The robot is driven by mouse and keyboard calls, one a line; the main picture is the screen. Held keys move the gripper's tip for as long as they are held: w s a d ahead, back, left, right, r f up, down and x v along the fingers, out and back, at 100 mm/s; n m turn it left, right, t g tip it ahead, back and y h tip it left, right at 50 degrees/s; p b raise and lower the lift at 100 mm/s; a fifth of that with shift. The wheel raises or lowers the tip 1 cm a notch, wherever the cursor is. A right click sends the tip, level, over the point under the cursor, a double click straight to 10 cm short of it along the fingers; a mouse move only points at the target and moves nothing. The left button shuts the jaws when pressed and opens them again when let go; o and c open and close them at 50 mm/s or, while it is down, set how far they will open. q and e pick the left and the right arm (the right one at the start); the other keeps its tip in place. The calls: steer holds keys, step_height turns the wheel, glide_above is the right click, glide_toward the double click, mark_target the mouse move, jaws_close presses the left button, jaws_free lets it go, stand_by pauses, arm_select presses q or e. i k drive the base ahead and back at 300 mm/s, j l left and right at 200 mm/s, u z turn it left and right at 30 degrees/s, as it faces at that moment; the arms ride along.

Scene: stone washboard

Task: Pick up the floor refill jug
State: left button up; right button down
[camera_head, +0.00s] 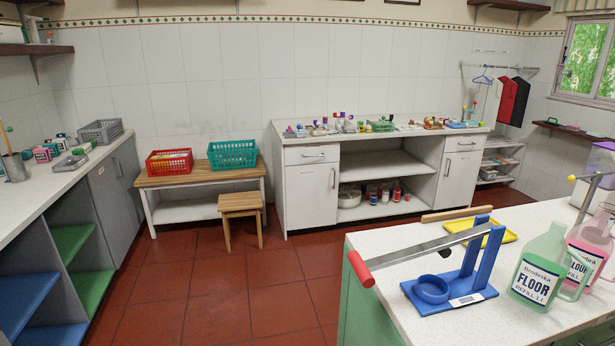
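The floor refill jug (537,268) is a pale green, translucent bottle with a white label reading "FLOOR REFILL". It stands upright on the near right counter (410,330), with a loop handle on its right side. A pink jug (592,243) with a partly hidden label stands close behind it to the right, overlapped by the green jug's handle. Neither of my grippers shows in the head view.
A blue stand (463,277) with a long metal lever and red grip (360,268) is left of the jug. A yellow tray (482,233) lies behind. A wooden stool (241,206) and a bench with red and teal baskets stand farther back. Red tiled floor is open at left centre.

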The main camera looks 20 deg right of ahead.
mark_target(544, 263)
steer(key=i+j+z, duration=0.15)
steer(key=z, duration=0.25)
steer(key=i+j+z, duration=0.15)
steer(key=z, duration=0.3)
steer(key=i+j+z, duration=0.1)
steer(key=j+z, duration=0.15)
steer(key=z, duration=0.15)
steer(key=j+z, duration=0.25)
steer(key=z, duration=0.2)
steer(key=i+j+z, duration=0.1)
steer(key=j+z, duration=1.15)
steer(key=j, duration=0.25)
steer(key=k+j+z, duration=0.2)
steer(key=j, duration=0.15)
steer(key=i+j, duration=0.05)
steer(key=i, duration=0.05)
